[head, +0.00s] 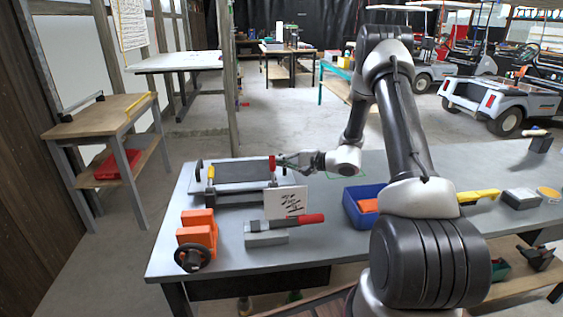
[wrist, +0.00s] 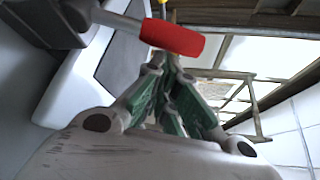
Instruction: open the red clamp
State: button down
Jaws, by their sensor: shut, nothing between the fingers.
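The red clamp's handle (head: 272,163) stands up at the right end of a frame holding a dark flat panel (head: 240,173) on the workbench. In the wrist view the red grip (wrist: 175,37) sits on the end of a grey lever, crossing just beyond my fingertips. I cannot tell whether the fingertips touch the red grip. The clamp's base is hidden.
A yellow-tipped clamp (head: 210,172) and a black handle (head: 199,171) stand at the frame's left. In front are a white marked card (head: 288,202), a red-handled tool (head: 310,219) on a grey block (head: 265,239), and an orange vise (head: 197,235). A blue bin (head: 356,216) stands to the right.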

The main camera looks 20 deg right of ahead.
aim_at(274, 160)
jog(key=shift+s+r+n+t, duration=0.3)
jog(key=shift+s+n, duration=0.1)
jog(key=shift+n, duration=0.1)
dwell(0.3)
jog(key=shift+s+a+r+n+t+y, duration=0.15)
jog(key=shift+s+r+n+t+y, duration=0.15)
jog(key=shift+s+n, duration=0.4)
jog(key=shift+s+a+r+n+t+y, duration=0.15)
jog(key=shift+s+a+n+t+y, duration=0.1)
jog(key=shift+s+n+y, duration=0.35)
jog(key=shift+s+a+r+n+t+y, duration=0.1)
jog(key=shift+s+r+n+t+y, duration=0.15)
jog(key=shift+s+n, duration=0.55)
jog(key=shift+s, duration=0.15)
